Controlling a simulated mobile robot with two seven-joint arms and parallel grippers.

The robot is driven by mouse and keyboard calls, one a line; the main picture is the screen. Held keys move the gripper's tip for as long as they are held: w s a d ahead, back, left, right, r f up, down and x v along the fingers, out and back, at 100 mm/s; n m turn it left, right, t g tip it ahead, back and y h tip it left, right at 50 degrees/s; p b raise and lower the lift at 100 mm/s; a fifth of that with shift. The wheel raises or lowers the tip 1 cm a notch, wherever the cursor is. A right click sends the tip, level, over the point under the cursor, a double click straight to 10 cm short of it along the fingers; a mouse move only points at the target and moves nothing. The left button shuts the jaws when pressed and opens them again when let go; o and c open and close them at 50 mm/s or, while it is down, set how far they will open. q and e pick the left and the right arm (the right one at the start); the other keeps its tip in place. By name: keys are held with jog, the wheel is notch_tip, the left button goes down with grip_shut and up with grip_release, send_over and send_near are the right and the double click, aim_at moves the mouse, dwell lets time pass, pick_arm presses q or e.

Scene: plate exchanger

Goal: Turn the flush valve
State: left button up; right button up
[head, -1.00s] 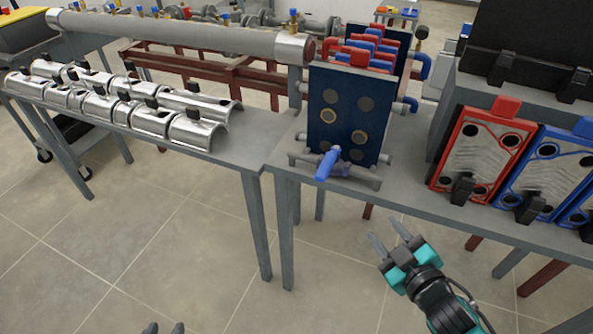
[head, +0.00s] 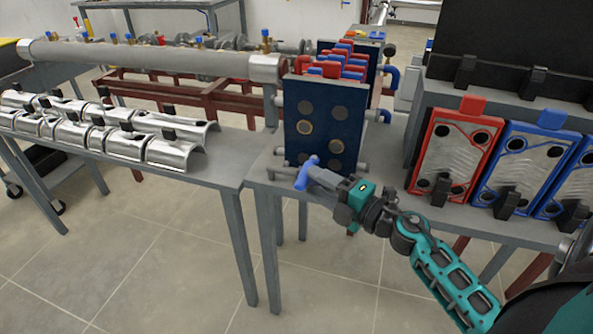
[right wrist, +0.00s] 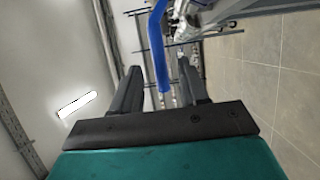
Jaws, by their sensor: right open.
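The flush valve's blue handle (head: 303,176) stands at the front of the table, before the dark blue plate exchanger (head: 318,125), on a grey pipe (head: 262,173). My right gripper (head: 316,176) reaches in from the right, with its fingertips at the handle. In the right wrist view the blue handle (right wrist: 157,45) lies in the gap between the two open fingers (right wrist: 158,85). I cannot tell whether either finger touches it. My left gripper is not in view.
Red (head: 452,150) and blue (head: 520,165) framed plates stand on the table to the right. Curved silver shells (head: 180,150) lie on the left table (head: 215,165), below a long grey cylinder (head: 150,60). The floor in front is clear.

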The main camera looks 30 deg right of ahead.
aim_at(299, 174)
jog(key=x, duration=0.6)
grip_shut()
dwell(0.4)
